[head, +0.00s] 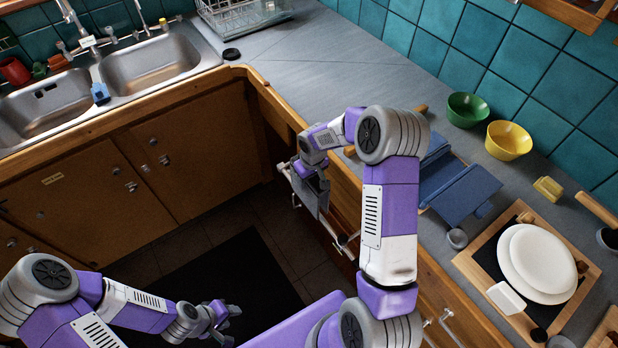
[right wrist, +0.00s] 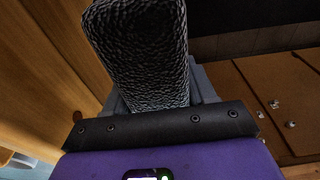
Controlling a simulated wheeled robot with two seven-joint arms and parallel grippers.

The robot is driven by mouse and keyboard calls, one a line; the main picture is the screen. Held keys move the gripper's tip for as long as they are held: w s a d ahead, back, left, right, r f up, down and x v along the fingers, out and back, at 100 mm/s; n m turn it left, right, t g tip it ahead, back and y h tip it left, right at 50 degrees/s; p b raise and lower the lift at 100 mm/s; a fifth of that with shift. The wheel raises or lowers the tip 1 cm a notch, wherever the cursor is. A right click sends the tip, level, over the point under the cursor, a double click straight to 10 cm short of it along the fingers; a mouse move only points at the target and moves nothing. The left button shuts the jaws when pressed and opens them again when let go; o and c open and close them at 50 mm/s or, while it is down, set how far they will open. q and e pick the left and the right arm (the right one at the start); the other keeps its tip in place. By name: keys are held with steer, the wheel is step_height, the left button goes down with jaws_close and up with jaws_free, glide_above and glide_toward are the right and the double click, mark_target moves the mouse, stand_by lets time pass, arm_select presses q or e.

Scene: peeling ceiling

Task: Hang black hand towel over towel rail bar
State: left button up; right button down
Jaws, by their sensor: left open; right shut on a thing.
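The hand towel (head: 322,201) hangs below my right gripper (head: 309,178) at the front of the right-hand counter, and looks dark grey. In the right wrist view the towel (right wrist: 140,50) is a thick, rough-textured dark strip rising from between the jaws, which are shut on it. A pale metal rail (head: 345,241) shows on the cabinet front beside the towel; part of it is hidden by the towel and gripper. I cannot tell whether the towel touches or lies over the bar. My left gripper (head: 222,318) is open and empty, low over the floor.
A double sink (head: 150,68) is at upper left. A dark mat (head: 235,275) lies on open floor.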

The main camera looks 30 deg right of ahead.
steer(key=shift+f, duration=0.15)
steer(key=shift+f+b, duration=5.95)
steer(key=shift+f, duration=1.4)
steer(key=shift+f+b, duration=0.35)
steer(key=shift+f, duration=0.05)
steer(key=shift+c, duration=1.4)
jaws_free()
steer(key=shift+r, duration=0.15)
steer(key=r, duration=0.2)
steer(key=r+p, duration=0.1)
steer(key=r, duration=0.2)
steer(key=s+r+p, duration=0.1)
steer(key=r, duration=0.1)
steer(key=shift+r, duration=0.2)
steer(key=shift+w, duration=0.1)
